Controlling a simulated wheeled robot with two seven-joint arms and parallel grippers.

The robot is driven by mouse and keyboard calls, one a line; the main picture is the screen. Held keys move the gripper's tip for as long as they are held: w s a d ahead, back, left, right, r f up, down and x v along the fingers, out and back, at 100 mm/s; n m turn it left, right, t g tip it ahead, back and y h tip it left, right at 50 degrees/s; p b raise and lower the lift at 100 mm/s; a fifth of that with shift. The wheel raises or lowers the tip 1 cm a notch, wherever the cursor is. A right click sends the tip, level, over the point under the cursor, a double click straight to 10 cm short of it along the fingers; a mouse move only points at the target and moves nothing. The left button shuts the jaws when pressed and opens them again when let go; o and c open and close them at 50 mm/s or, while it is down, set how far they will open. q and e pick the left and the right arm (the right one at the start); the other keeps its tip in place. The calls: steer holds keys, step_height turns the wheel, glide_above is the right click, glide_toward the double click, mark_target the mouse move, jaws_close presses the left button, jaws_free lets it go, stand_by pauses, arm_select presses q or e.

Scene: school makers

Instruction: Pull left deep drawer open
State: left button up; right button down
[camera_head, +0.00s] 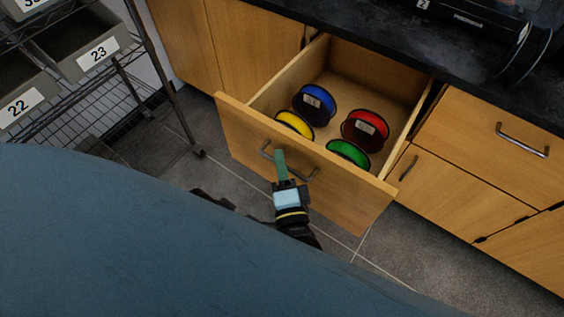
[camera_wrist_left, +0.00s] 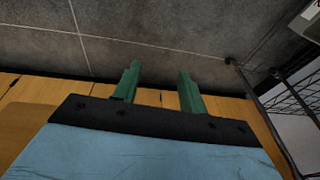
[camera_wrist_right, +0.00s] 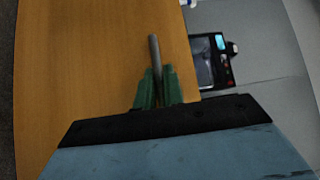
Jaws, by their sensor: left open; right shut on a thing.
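The deep drawer (camera_head: 330,185) stands pulled out from the wooden cabinet in the head view, its inside exposed. It holds blue (camera_head: 314,103), red (camera_head: 365,130), yellow (camera_head: 294,124) and green (camera_head: 348,153) spools. My right gripper (camera_head: 280,163) is at the metal bar handle (camera_head: 312,174) on the drawer front. In the right wrist view its green fingers (camera_wrist_right: 158,88) are shut on the handle (camera_wrist_right: 154,52). My left gripper (camera_wrist_left: 156,82) is open and empty in the left wrist view, with grey floor tiles beyond its fingers. It does not show clearly in the head view.
A wire shelf rack (camera_head: 140,45) with grey bins labelled 22 and 23 (camera_head: 95,55) stands at the left. A closed drawer (camera_head: 480,140) is to the right. A dark countertop (camera_head: 390,40) runs above. Grey tiled floor (camera_head: 225,175) is clear left of the drawer front.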

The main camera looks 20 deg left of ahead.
arm_select(q)
steer(key=shift+w, duration=0.15)
steer(key=shift+r, duration=0.1)
arm_select(e)
steer(key=c, duration=1.5)
jaws_free()
steer(key=shift+d, duration=0.1)
